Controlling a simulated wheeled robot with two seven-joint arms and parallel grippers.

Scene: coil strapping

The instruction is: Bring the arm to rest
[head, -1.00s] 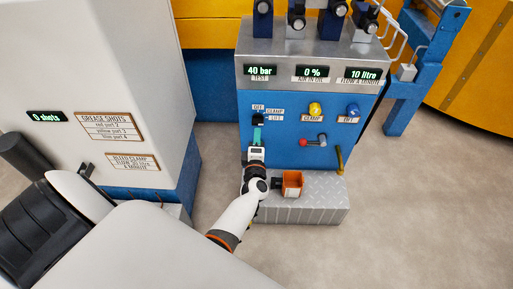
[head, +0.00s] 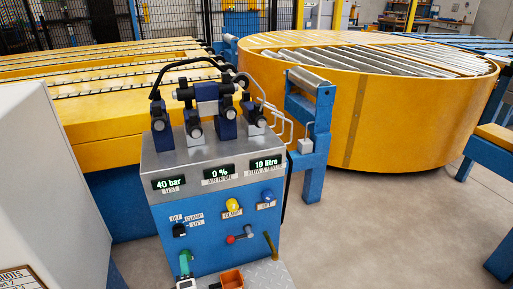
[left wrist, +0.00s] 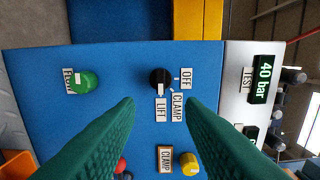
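My right gripper is not in view.
A green FLOW knob (left wrist: 83,82), a yellow CLAMP knob (head: 233,205) and a blue LIFT knob (head: 267,196) are on the panel. A red-tipped lever (head: 240,236) juts out below. A grey cabinet (head: 40,180) stands left.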

